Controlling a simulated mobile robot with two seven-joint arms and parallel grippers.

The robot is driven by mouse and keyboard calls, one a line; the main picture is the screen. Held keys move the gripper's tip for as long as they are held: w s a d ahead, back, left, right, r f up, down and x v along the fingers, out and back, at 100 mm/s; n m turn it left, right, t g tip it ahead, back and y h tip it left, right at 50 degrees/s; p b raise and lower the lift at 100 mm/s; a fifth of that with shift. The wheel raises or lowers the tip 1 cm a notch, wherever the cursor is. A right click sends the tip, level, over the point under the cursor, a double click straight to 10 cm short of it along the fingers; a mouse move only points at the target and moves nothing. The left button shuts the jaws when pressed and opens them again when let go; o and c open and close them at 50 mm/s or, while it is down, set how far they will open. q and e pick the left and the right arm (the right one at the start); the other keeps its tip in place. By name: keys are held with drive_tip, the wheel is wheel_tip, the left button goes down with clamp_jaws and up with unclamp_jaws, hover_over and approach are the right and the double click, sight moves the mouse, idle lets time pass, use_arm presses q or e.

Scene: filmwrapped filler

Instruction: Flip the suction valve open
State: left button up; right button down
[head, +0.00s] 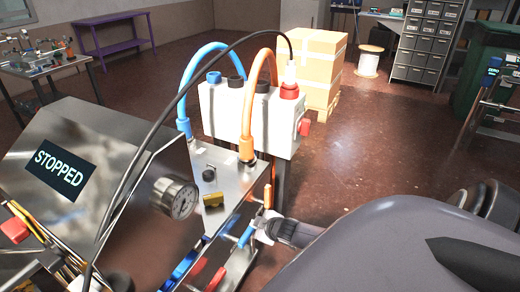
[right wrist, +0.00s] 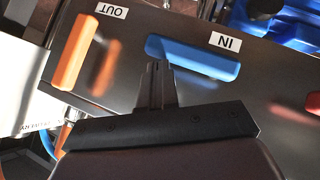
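A blue valve handle (right wrist: 205,62) lies beside the "IN" label (right wrist: 225,41) on a dark metal panel in the right wrist view. An orange valve handle (right wrist: 74,52) lies crosswise to it, beside the "OUT" label (right wrist: 111,10). In the head view the blue handle (head: 246,236) and the orange handle (head: 267,196) are on the side of the metal machine. My right gripper (right wrist: 157,66) has its fingers together, with the tips at the lower edge of the blue handle's left part; I cannot tell whether they touch. It also shows in the head view (head: 260,226). My left gripper is out of view.
A white box (head: 225,112) with blue and orange hoses stands behind. Cardboard boxes (head: 322,62) are farther back. Open floor lies to the right.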

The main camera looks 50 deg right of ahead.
drive_tip(key=s+d+r+p, duration=0.2)
drive_tip(key=s+r+p, duration=0.4)
drive_tip(key=r, duration=0.5)
drive_tip(key=shift+s+p, duration=0.35)
drive_tip(key=shift+p, duration=0.05)
drive_tip(key=shift+a, duration=0.1)
idle(0.3)
drive_tip(key=s+a+m+y, duration=0.1)
drive_tip(key=s+a, duration=0.3)
drive_tip(key=a, duration=0.4)
drive_tip(key=s+a+r+m+y, duration=0.1)
drive_tip(key=s+a, duration=0.3)
drive_tip(key=a, duration=0.5)
drive_tip(key=s+a+r+m+y, duration=0.1)
drive_tip(key=s+a, duration=0.3)
drive_tip(key=a, duration=0.5)
drive_tip(key=shift+s+r+y, duration=0.2)
drive_tip(key=shift+s+y, duration=0.2)
